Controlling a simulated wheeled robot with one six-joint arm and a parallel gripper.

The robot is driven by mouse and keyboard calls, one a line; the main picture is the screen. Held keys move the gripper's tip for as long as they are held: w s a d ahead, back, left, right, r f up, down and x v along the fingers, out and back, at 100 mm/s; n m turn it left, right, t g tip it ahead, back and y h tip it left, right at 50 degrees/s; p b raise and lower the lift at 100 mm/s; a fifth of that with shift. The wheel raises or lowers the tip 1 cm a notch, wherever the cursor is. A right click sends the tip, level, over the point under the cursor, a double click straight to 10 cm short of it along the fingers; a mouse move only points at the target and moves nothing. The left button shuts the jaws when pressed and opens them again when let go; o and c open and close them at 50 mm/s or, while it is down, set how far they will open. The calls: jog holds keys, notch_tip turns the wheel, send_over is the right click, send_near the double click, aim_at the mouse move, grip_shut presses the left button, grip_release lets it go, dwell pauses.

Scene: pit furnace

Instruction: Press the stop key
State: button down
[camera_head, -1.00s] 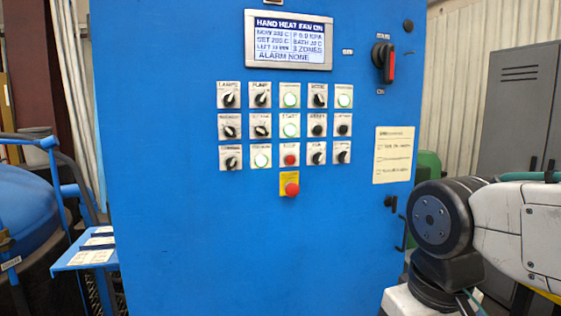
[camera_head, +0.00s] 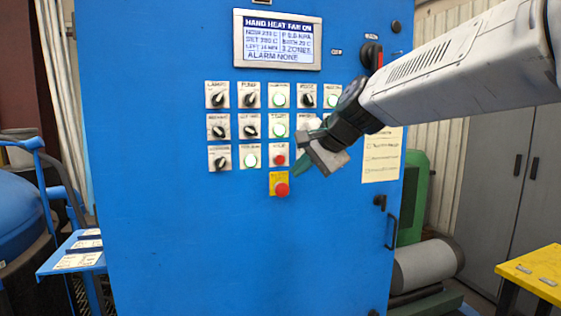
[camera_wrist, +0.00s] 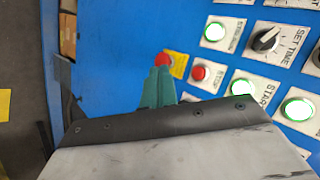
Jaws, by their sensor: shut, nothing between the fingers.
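The stop key (camera_head: 279,159) is a small red round button on a white plate in the bottom row of the blue panel. It also shows in the wrist view (camera_wrist: 200,73), just right of the fingertips. My gripper (camera_head: 299,172) is in front of the panel, just right of and below the key in the head view. Its teal fingers (camera_wrist: 160,72) are shut together and empty. In the wrist view the tips overlap the yellow plate of a larger red mushroom button (camera_wrist: 164,58). I cannot tell whether they touch anything.
The mushroom button (camera_head: 281,189) sits just below the stop key. A lit green start button (camera_head: 279,131) is just above it. Knobs and lit buttons surround them, some hidden by my arm. A display (camera_head: 277,40) tops the panel. A yellow table (camera_head: 535,270) stands at the right.

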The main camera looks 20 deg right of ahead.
jog(key=shift+w+r, duration=0.1)
jog(key=shift+w, duration=4.4)
jog(key=shift+w, duration=0.1)
jog(key=shift+w, duration=0.3)
jog(key=shift+w, duration=0.35)
jog(key=shift+s, duration=0.8)
jog(key=shift+s, duration=2.5)
